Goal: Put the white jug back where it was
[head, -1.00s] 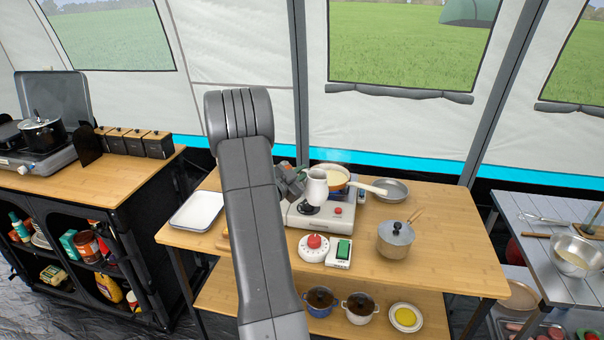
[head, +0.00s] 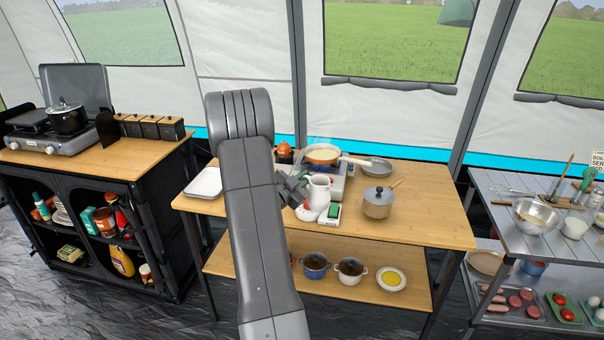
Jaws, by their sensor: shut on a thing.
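The white jug (head: 319,193) is upright in front of the camp stove in the head view. My gripper (head: 301,187) comes from the left and is shut on it, at its left side. The jug covers part of the stove and of the red-topped timer. I cannot tell whether its base is clear of the table. My arm hides the table's left-middle part.
A frying pan (head: 323,154) sits on the stove, its handle pointing right. A lidded saucepan (head: 377,203), a green-faced device (head: 331,213) and a white tray (head: 204,183) are on the wooden table (head: 432,222). The table's right part is clear. A grey table (head: 495,210) stands at right.

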